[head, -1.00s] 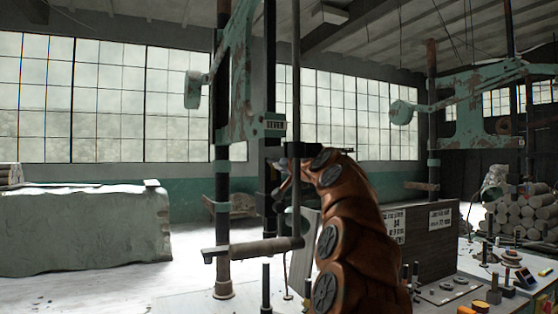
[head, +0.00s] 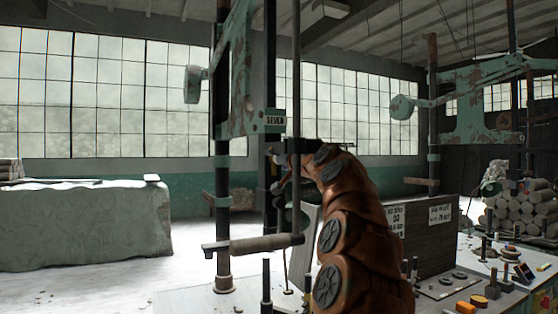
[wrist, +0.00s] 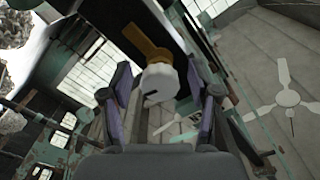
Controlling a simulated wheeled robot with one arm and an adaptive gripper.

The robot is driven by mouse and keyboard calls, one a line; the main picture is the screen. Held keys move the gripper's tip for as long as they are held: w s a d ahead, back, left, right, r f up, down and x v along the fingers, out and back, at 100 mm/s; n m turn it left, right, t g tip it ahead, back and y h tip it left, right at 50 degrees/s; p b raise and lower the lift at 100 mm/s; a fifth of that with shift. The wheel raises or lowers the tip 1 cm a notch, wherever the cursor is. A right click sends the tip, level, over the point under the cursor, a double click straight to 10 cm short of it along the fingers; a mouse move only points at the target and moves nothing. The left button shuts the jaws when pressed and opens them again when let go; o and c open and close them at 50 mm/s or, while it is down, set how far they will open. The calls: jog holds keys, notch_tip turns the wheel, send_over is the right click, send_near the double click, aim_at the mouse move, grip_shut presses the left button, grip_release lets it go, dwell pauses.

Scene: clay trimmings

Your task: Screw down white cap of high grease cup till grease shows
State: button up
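In the wrist view, a white cap (wrist: 161,82) with a dark slot on its near face sits on a brass-coloured fitting (wrist: 146,42). I take this to be the high grease cup. My gripper (wrist: 158,70) is open, with one finger on each side of the cap and a visible gap to each. I cannot tell how deep the cap lies between the fingers. No grease is visible. In the head view my gripper (head: 279,172) is small and dark beside the machine's upright, at the end of my brown arm. The cup cannot be made out there.
A green machine frame (head: 238,85) with a "SEVEN" plate stands before my arm. A horizontal roller handle (head: 262,243) juts out below. A bench (head: 530,262) with small tools and blocks is at right. A covered block (head: 85,228) stands at left, with open floor before it.

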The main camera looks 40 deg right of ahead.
jog(key=shift+s, duration=0.1)
jog(key=v, duration=1.1)
jog(key=shift+s+a, duration=0.15)
jog(key=shift+s, duration=0.2)
dwell(0.8)
